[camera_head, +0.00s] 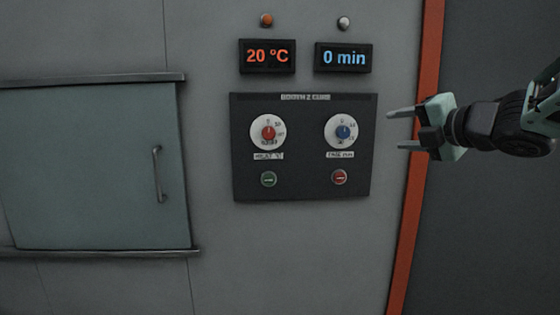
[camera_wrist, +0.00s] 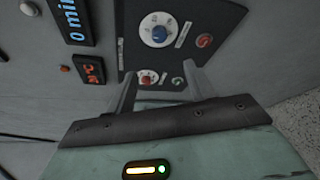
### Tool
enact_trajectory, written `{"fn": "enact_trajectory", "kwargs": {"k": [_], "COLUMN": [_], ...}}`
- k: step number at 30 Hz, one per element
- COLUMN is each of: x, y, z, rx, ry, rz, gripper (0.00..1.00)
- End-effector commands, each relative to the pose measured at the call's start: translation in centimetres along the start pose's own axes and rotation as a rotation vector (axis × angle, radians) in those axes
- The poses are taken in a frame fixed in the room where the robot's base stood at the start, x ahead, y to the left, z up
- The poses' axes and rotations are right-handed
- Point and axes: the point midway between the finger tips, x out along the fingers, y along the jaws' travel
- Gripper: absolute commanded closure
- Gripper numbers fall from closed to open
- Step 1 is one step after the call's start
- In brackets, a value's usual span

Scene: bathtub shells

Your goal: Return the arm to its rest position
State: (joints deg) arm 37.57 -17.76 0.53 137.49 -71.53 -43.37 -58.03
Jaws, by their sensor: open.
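My gripper (camera_head: 402,129) is at the right of the head view, pointing left, with its two fingers apart and nothing between them. It appears in front of the orange strip, to the right of the control panel (camera_head: 304,190). In the wrist view, my gripper (camera_wrist: 158,85) shows two spread fingers with the panel beyond them. I cannot tell the exact gap between fingertips and panel. The panel carries a red-centred dial (camera_head: 267,132), a blue-centred dial (camera_head: 343,132), a green button (camera_head: 268,179) and a red button (camera_head: 339,177).
Above the panel, one display (camera_head: 267,56) reads 20 °C and another (camera_head: 343,58) reads 0 min. An orange lamp (camera_head: 266,20) and a pale lamp (camera_head: 344,23) sit above them. A shut grey-green door (camera_head: 90,170) with a handle (camera_head: 160,174) is at left. An orange strip (camera_head: 405,250) edges the wall.

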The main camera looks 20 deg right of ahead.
Motion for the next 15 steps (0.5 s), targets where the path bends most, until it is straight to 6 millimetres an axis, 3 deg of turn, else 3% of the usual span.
{"fn": "enact_trajectory", "kwargs": {"k": [5, 8, 11, 15], "x": [0.6, 2.3, 4.4, 5.5], "y": [0.1, 0.2, -0.3, -2.0], "z": [-0.6, -2.5, -6.5, -14.5], "rx": [0.039, 0.173, 0.393, 0.73], "ry": [0.002, 0.004, 0.008, 0.008], "rz": [-0.009, -0.045, -0.134, -0.352], "gripper": [0.46, 0.46, 0.46, 0.46]}}
